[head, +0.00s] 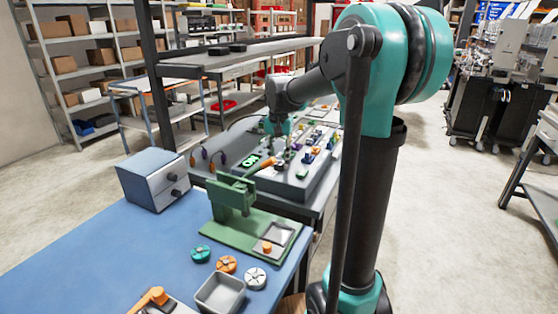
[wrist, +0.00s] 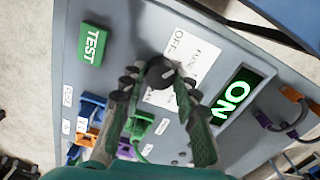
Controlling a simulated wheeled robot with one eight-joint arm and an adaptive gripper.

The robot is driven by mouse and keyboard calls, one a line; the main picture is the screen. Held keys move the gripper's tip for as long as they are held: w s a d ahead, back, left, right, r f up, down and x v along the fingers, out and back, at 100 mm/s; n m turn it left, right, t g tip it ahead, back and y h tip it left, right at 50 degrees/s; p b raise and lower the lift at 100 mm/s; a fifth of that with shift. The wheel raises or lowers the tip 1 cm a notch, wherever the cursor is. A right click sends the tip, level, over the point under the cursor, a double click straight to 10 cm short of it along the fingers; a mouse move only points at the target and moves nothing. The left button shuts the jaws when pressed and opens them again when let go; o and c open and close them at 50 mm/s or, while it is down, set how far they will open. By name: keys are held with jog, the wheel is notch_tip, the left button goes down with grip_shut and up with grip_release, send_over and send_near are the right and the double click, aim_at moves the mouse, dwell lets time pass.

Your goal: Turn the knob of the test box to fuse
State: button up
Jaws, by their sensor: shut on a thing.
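The test box is a grey panel (wrist: 110,50), and it also stands beyond the blue bench in the head view (head: 316,186). Its round dark knob (wrist: 160,71) sits beside a white printed label (wrist: 180,45) where OFF can be read. Other label words are small and tilted. My gripper (wrist: 161,84) is shut on the knob, one finger on each side. In the head view my gripper (head: 277,128) is over the far part of the box, and the knob is hidden there. A display (wrist: 235,98) glows green with ON. I cannot tell exactly where the knob points.

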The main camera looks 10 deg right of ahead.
aim_at(279, 163)
jog(key=shift+m, duration=1)
jog(key=o, duration=1.2)
jog(key=shift+c, duration=0.2)
jog(key=shift+r, duration=0.1)
notch_tip(279, 163, up, 12)
